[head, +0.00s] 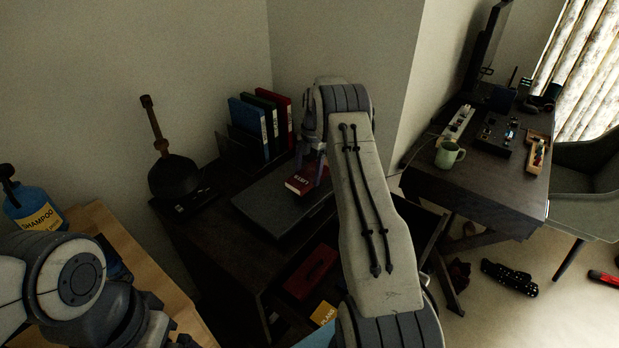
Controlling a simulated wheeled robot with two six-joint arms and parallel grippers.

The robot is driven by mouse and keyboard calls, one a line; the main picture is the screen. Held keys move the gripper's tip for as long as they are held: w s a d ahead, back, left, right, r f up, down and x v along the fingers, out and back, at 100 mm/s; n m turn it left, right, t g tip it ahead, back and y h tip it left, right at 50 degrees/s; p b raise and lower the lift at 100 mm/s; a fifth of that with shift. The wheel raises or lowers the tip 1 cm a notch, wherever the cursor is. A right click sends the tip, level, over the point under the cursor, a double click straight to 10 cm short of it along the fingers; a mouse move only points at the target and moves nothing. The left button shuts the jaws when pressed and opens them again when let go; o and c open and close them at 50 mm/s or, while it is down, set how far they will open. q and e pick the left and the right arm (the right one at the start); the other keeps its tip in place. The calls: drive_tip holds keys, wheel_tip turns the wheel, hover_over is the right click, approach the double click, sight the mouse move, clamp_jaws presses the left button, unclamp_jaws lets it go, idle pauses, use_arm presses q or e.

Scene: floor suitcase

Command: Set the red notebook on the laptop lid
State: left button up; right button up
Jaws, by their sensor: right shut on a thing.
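The red notebook (302,184), with white lettering on its edge, is in my right gripper (316,172). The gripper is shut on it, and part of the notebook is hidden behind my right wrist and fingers. The notebook is over the back right part of the closed dark grey laptop (268,208). I cannot tell whether it touches the lid. The laptop lies flat on the dark desk; my right arm hides its right end. My left arm comes in at the lower left, and its gripper is not clearly visible.
Upright binders (247,125) stand behind the laptop. A dark guitar-shaped object (172,172) stands to its left. Below is an open compartment with a red box (311,271) and a yellow item (323,313). A blue shampoo bottle (35,208) stands at far left. The laptop's left part is bare.

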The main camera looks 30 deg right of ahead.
sight(309, 175)
wheel_tip(309, 175, down, 3)
drive_tip(key=shift+r+p, duration=0.2)
drive_tip(key=shift+p, duration=0.1)
drive_tip(key=shift+f, duration=0.2)
drive_tip(key=shift+f, duration=0.1)
drive_tip(key=o, duration=1.3)
drive_tip(key=shift+c, duration=0.2)
drive_tip(key=r, duration=0.3)
drive_tip(key=d+r+b, duration=0.1)
drive_tip(key=r, duration=0.7)
drive_tip(key=shift+w+d+b, duration=0.1)
drive_tip(key=shift+d+b, duration=0.2)
drive_tip(key=shift+d, duration=0.1)
drive_tip(key=shift+r, duration=0.55)
